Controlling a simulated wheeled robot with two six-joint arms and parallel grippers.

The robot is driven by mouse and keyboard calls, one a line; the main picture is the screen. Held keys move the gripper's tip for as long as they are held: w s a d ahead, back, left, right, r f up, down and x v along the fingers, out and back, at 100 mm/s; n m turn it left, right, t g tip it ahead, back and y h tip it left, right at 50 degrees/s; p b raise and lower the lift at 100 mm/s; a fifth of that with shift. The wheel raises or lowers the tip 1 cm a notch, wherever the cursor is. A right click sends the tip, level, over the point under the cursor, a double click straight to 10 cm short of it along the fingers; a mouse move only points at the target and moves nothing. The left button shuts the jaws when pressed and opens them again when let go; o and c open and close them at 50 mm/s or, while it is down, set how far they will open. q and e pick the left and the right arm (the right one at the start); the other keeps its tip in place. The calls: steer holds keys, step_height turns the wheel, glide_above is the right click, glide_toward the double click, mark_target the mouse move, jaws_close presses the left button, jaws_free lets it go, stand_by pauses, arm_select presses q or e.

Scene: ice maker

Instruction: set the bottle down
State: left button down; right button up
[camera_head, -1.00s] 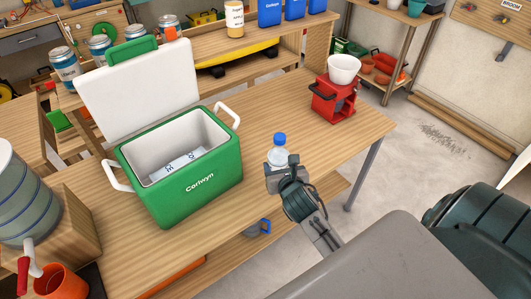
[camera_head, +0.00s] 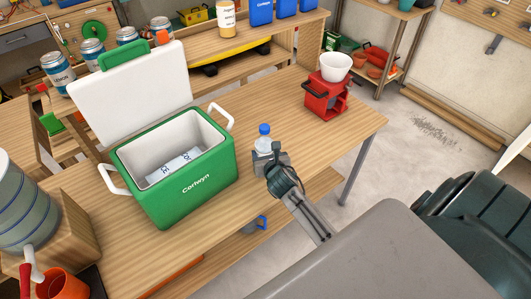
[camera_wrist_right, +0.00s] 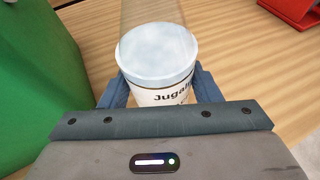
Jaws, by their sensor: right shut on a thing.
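The clear bottle with a blue cap (camera_head: 264,139) stands upright over the wooden table (camera_head: 300,122), just right of the green cooler. My right gripper (camera_head: 270,160) is shut on the bottle, around its lower part. In the right wrist view, the bottle (camera_wrist_right: 158,62) sits between the two fingers (camera_wrist_right: 160,92), with a white label partly showing. Whether its base touches the table cannot be told. My left gripper is not in view.
The open green cooler (camera_head: 190,188) with white inside stands close left of the bottle, a bag-like item in it. A red machine with a white bowl (camera_head: 325,97) stands at the table's far right. The table between them is clear. A drink dispenser (camera_head: 25,205) is at far left.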

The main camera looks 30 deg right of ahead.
steer(key=o, duration=1.4)
steer(key=shift+c, duration=0.2)
steer(key=b+v, duration=0.1)
steer(key=v, duration=1.1)
steer(key=shift+r, duration=0.15)
